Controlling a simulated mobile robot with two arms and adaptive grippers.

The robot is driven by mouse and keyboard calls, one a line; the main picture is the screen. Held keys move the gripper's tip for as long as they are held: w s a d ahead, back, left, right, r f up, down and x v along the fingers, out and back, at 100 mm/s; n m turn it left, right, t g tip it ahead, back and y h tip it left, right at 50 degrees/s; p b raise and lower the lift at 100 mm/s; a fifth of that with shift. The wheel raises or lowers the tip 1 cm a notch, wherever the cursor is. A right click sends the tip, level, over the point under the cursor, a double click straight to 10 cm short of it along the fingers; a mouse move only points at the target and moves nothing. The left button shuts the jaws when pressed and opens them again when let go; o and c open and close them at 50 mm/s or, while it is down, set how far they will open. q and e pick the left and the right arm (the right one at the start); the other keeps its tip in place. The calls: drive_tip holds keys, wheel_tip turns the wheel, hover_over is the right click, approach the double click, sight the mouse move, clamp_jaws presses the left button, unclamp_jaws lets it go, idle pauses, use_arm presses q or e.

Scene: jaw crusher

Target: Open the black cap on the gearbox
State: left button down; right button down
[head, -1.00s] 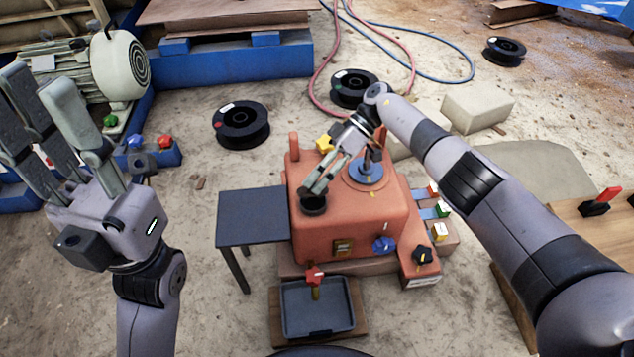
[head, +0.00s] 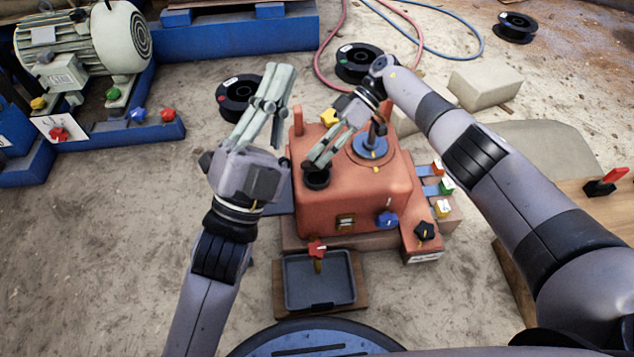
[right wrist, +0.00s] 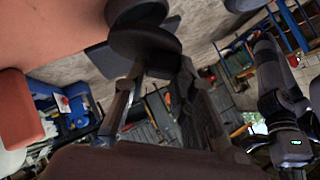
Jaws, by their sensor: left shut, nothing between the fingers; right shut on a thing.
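The orange-red gearbox (head: 350,207) stands in the middle of the head view. A dark round neck (head: 317,181) sits on its top front left. My right gripper (head: 312,165) reaches over it from the right and is shut on the black cap. The cap shows as a tilted dark disc in the right wrist view (right wrist: 145,42), with another dark round part (right wrist: 137,12) beyond it. Whether the two touch is hard to tell. My left gripper (head: 276,88) is shut and empty, upright, left of the gearbox.
A grey tray (head: 318,280) lies before the gearbox, with a red-handled valve (head: 317,250) above it. A blue knob (head: 387,219) and black knob (head: 425,231) are on the front. The dark side table (head: 279,203) is mostly hidden by my left arm.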

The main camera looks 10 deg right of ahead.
drive_tip(key=shift+w, duration=0.1)
use_arm(q)
drive_tip(key=w+d+f+m+g+y, duration=0.1)
drive_tip(key=d+f+m+g+y, duration=0.3)
drive_tip(key=f, duration=0.7)
drive_tip(key=w+d+f+m+g+y, duration=0.15)
drive_tip(key=d+f+m+y, duration=0.3)
drive_tip(key=f, duration=0.65)
drive_tip(key=s+a+f+m+g+y, duration=0.25)
drive_tip(key=s+f+m+y, duration=0.4)
drive_tip(key=f+m, duration=0.35)
use_arm(e)
drive_tip(key=shift+r, duration=0.1)
use_arm(q)
drive_tip(key=shift+n, duration=0.55)
drive_tip(key=x, duration=0.7)
drive_tip(key=f+x, duration=0.1)
drive_tip(key=x, duration=0.2)
drive_tip(key=shift+a+f, duration=0.1)
drive_tip(key=shift+a, duration=0.3)
drive_tip(key=shift+w+r, duration=0.65)
drive_tip(key=shift+r, duration=0.15)
drive_tip(key=shift+w+r, duration=0.6)
drive_tip(key=shift+r, duration=0.2)
